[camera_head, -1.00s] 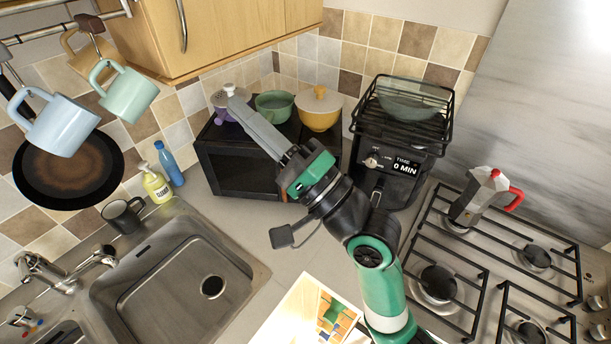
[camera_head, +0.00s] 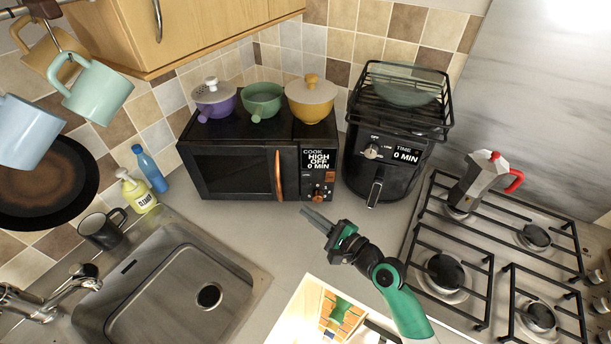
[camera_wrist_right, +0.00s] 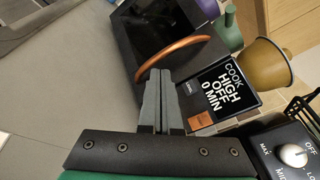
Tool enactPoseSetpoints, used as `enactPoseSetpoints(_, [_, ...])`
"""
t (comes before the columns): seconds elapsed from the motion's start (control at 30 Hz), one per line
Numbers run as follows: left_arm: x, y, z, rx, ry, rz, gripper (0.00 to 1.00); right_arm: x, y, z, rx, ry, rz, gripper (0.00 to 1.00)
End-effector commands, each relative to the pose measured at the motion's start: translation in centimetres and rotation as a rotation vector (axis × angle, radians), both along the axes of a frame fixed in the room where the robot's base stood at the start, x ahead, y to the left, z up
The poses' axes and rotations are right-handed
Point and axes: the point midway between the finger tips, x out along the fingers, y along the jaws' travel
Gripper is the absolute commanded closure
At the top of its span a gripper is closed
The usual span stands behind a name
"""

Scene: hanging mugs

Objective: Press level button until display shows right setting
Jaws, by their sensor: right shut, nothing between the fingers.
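The black microwave (camera_head: 235,170) stands against the tiled wall. Its display (camera_head: 319,160) reads COOK, HIGH, OFF, 0 MIN, and reads the same in the right wrist view (camera_wrist_right: 222,88). An orange button (camera_head: 330,177) sits below the display, with small controls (camera_head: 318,194) beneath it. In the right wrist view an orange button (camera_wrist_right: 200,121) shows beside the fingers. My right gripper (camera_head: 304,211) is shut and empty, in front of the microwave's lower right corner, apart from the panel. Its fingers (camera_wrist_right: 160,78) lie together in the wrist view. My left gripper is out of view.
A black air fryer (camera_head: 384,165) with a TIME 0 MIN display stands right of the microwave. The sink (camera_head: 165,290) is front left, the gas hob (camera_head: 500,250) right. Counter before the microwave is clear.

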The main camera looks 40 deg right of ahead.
Motion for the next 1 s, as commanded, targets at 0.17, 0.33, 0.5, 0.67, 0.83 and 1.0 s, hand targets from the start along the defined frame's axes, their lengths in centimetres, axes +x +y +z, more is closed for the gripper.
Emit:
enactPoseSetpoints(0.17, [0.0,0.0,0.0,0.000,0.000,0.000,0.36,0.0,-0.3,0.1,-0.001,-0.002,-0.007,1.00])
enactPoseSetpoints(0.33, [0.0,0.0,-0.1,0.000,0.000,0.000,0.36,0.0,-0.3,0.1,-0.002,-0.003,-0.006,1.00])
enactPoseSetpoints(0.5, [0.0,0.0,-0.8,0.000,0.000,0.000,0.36,0.7,-0.9,-0.1,-0.003,-0.004,-0.006,1.00])
enactPoseSetpoints(0.67, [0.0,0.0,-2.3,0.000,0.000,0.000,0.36,2.1,-2.4,-0.3,-0.003,-0.006,-0.007,1.00])
enactPoseSetpoints(0.83, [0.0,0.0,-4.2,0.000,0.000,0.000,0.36,4.0,-4.2,-0.3,-0.004,-0.006,-0.006,1.00])
enactPoseSetpoints(1.0, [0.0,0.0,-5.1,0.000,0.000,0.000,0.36,5.5,-5.6,-0.1,-0.004,-0.005,-0.006,1.00])
